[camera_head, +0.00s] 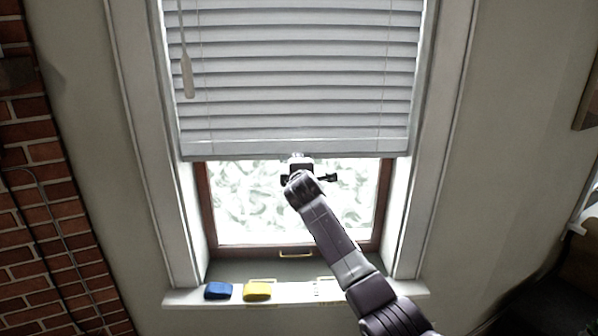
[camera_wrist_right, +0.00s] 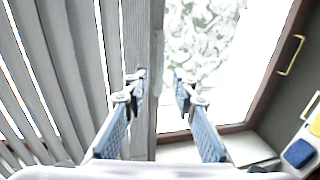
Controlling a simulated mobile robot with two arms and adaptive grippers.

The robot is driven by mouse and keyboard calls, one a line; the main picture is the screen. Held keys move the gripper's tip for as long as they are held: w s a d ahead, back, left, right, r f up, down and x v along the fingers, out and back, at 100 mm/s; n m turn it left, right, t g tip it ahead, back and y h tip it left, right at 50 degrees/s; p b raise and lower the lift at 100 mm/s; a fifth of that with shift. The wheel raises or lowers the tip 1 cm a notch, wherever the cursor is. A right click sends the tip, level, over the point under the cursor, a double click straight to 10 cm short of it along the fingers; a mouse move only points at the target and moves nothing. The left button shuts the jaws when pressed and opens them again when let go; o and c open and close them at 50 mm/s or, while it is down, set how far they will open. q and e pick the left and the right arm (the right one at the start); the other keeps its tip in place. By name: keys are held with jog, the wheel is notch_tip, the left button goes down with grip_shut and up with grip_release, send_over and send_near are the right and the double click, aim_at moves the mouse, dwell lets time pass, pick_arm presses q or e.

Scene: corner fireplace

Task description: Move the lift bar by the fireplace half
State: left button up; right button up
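The lift bar (camera_head: 240,151) is the pale bottom rail of the grey window blind (camera_head: 290,75). It hangs level, with the blind covering the upper part of the window. My right gripper (camera_head: 299,162) is at the middle of the bar, at its lower edge. In the right wrist view the bar (camera_wrist_right: 143,35) runs top to bottom, and my right gripper (camera_wrist_right: 160,90) is open. One fingertip overlaps the bar and the other is over the window-pane side. I cannot tell whether a finger touches the bar. My left gripper is not in view.
A blue block (camera_head: 218,290) and a yellow block (camera_head: 257,290) lie on the sill (camera_head: 400,290). The brown window frame (camera_head: 382,205) has a brass handle (camera_head: 296,254). A wand (camera_head: 187,75) hangs at the blind's left. Brickwork (camera_head: 50,200) is at far left.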

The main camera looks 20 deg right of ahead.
jog(key=v, duration=0.6)
jog(key=shift+s, duration=0.1)
dwell(0.4)
